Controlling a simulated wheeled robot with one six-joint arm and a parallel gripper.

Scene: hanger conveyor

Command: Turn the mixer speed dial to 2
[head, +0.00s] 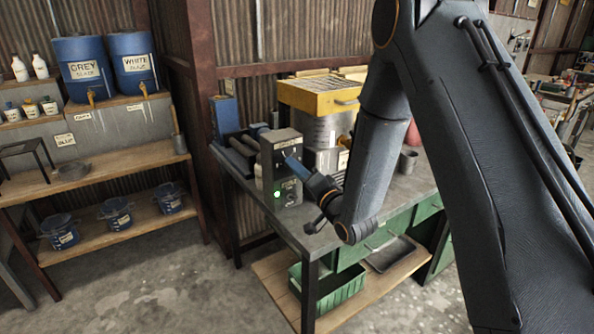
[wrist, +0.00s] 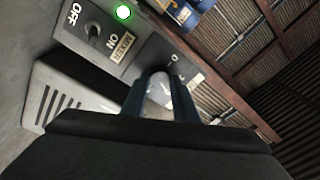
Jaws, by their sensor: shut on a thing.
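The mixer control box (head: 269,152) stands on the workbench in the head view, its front facing my arm. In the wrist view its dark panel carries an OFF/ON switch (wrist: 94,30), a MIXER label (wrist: 124,47) and a lit green lamp (wrist: 123,12). The speed dial (wrist: 160,87) is a grey knob between the two fingers of my gripper (wrist: 161,98). My gripper is shut on it. A 0 mark shows just above the dial; the other numbers are hidden or too small, so I cannot tell its setting. In the head view my gripper (head: 296,166) reaches the box and hides the dial.
A yellow-topped unit (head: 318,97) stands behind the box on the workbench (head: 300,232). A metal cup (head: 408,161) is farther right. A green bin (head: 333,290) is on the lower shelf. Shelves with blue glaze barrels (head: 85,68) stand left, across open floor.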

